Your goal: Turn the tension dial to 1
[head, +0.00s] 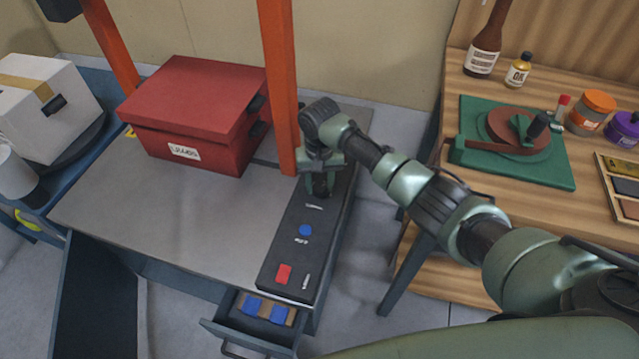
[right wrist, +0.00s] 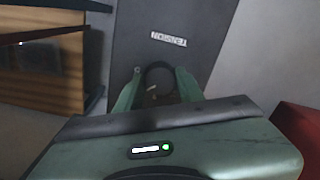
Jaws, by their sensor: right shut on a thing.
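The black control panel (head: 290,262) runs along the right edge of the grey worktable. My right gripper (head: 320,186) points down at its far end, by the orange post. In the right wrist view, my right gripper (right wrist: 159,92) has its two green fingers on either side of a dark round dial (right wrist: 158,72), shut on it. A white label (right wrist: 169,39), upside down in that view, lies on the panel beyond the dial. The dial's pointer and number marks are hidden or too dark to read. My left gripper is not in view.
A red lidded box (head: 196,112) stands left of the orange post (head: 279,80). An open drawer (head: 250,335) holds blue items. A wooden bench (head: 470,262) stands right.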

